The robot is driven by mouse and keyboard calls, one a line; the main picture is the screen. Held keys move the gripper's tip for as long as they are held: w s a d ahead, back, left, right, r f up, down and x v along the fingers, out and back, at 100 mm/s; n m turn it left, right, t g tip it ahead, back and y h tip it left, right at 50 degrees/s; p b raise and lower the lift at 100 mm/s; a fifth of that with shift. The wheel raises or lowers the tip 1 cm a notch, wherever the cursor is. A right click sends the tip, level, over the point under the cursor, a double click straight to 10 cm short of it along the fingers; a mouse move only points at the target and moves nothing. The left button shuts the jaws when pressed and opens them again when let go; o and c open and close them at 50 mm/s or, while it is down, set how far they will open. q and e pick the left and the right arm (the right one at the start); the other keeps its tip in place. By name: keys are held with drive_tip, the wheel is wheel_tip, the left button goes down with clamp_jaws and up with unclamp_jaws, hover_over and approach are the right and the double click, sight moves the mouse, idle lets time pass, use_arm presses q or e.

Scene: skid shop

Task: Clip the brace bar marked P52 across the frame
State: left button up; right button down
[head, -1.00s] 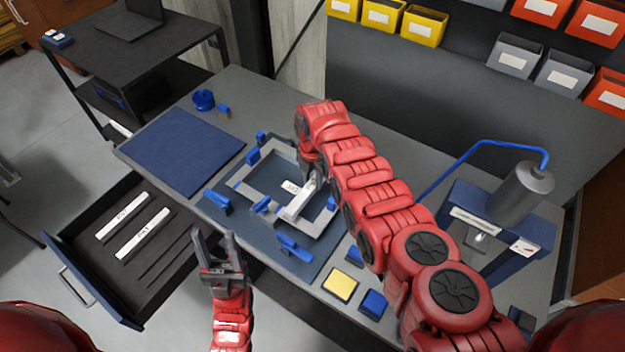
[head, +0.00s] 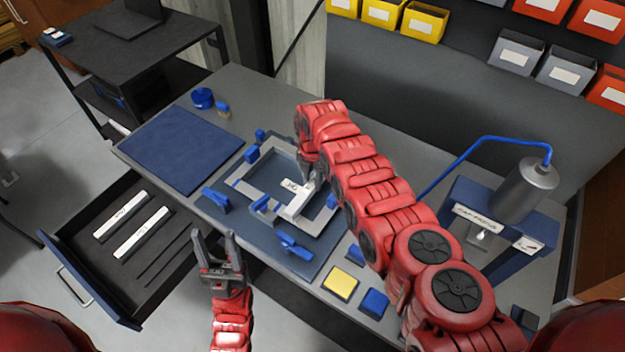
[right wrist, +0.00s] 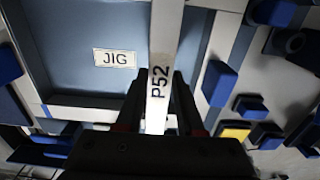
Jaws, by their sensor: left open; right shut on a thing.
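The pale brace bar (head: 298,205) lies over the front right part of the light grey frame (head: 245,170). I cannot tell whether the bar touches the frame. The frame sits on a blue jig with a JIG label (right wrist: 115,58). Blue clips (head: 216,199) (head: 294,246) stand around it. My left gripper (head: 216,240) is open and empty in front of the bench.
An open drawer (head: 75,235) at the left holds two white labelled bars (head: 141,232). A blue mat (head: 182,148) lies left of the jig. A yellow block (head: 340,283) and blue block (head: 374,303) lie at the front. A blue press (head: 478,215) stands at the right.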

drive_tip(key=shift+f, duration=0.2)
idle(0.4)
drive_tip(key=shift+c, duration=0.2)
unclamp_jaws()
drive_tip(key=shift+r+p, duration=2.7)
drive_tip(key=shift+r, duration=0.85)
